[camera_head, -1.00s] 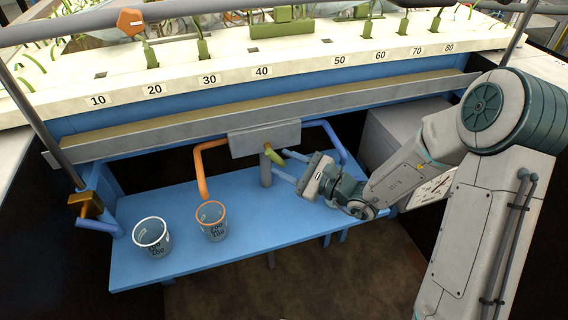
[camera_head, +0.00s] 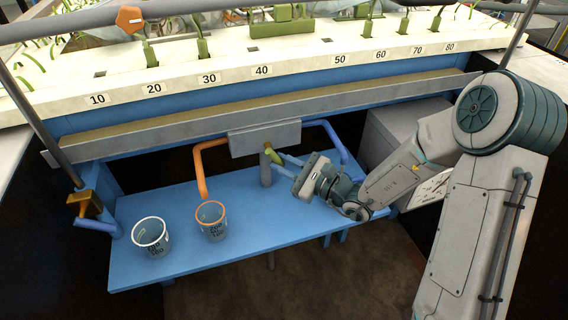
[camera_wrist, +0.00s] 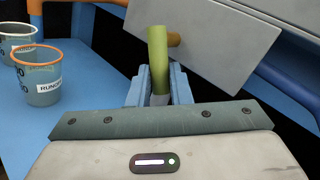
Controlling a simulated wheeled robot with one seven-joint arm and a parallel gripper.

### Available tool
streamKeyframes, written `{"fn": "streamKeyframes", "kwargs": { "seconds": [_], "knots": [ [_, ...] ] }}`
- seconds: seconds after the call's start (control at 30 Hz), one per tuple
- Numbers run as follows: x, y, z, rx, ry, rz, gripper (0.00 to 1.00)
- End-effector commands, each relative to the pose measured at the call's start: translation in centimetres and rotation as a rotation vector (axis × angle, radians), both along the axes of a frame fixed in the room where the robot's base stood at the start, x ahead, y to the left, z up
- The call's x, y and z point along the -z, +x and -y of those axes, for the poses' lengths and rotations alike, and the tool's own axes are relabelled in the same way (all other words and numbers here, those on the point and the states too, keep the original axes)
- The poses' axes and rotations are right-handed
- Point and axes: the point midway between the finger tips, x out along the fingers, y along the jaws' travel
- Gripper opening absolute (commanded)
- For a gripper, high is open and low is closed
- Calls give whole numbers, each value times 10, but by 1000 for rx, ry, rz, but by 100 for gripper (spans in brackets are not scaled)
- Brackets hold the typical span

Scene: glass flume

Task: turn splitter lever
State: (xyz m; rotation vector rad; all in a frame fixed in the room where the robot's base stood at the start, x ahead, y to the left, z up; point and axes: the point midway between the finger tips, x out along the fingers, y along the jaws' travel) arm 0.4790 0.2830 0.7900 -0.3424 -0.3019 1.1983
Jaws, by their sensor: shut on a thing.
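The splitter lever (camera_head: 273,156) is a short yellow-green handle at the front of the grey splitter box (camera_head: 266,138). In the head view it slants down and to the right from its pivot. My gripper (camera_head: 278,163) reaches it from the right, and in the wrist view the lever (camera_wrist: 158,52) stands between the two blue fingers, which are shut on it. The lower end of the lever is partly hidden by the fingers. An orange pipe (camera_head: 200,168) leaves the box on the left and a blue pipe (camera_head: 336,140) on the right.
A white-rimmed cup (camera_head: 151,238) and an orange-rimmed cup (camera_head: 211,222) stand on the blue bench (camera_head: 180,262) to the left. The grey rail (camera_head: 180,130) runs above the bench. A grey cabinet (camera_head: 385,130) stands behind my arm.

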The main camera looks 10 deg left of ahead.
Motion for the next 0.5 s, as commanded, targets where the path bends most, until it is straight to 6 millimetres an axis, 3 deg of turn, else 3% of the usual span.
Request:
{"fn": "streamKeyframes", "kwargs": {
  "seconds": [0.5],
  "knots": [
    [9, -7, -11, 2, 308, -192, 0]
  ]
}}
